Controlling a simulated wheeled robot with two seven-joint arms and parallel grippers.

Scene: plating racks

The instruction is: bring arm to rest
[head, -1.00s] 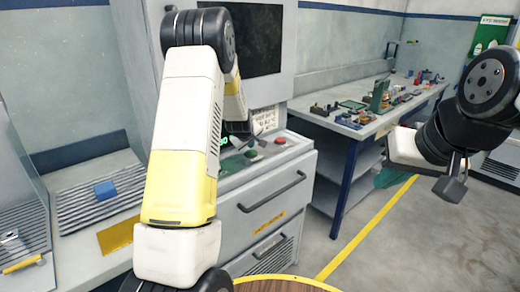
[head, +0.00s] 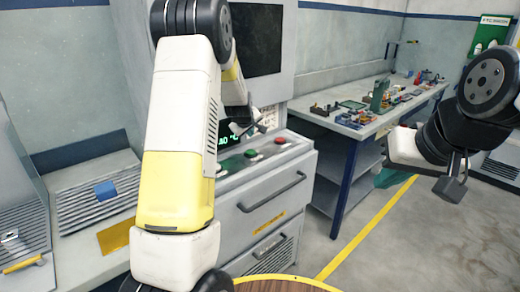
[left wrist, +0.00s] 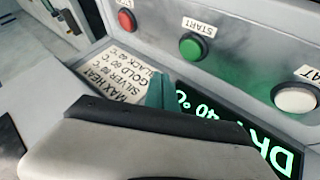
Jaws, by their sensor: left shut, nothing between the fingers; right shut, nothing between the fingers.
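My left arm rises in the middle left of the head view and bends over. Its forearm reaches down behind the upper link. My left gripper (head: 258,123) is small and partly hidden in front of the control panel, shut and empty. The left wrist view has a pale and black part of my own arm across the bottom, with a teal tip (left wrist: 157,92) above it, over the panel. My right arm is folded at the right edge of the head view. My right gripper (head: 450,186) hangs there, small and partly hidden, shut and empty.
The grey machine's panel has a red button (left wrist: 126,22), a green START button (left wrist: 193,47), a white button (left wrist: 295,97) and a lit display (left wrist: 235,128). A blue block (head: 105,190) lies on a ribbed tray at left. A cluttered bench (head: 345,132) stands behind.

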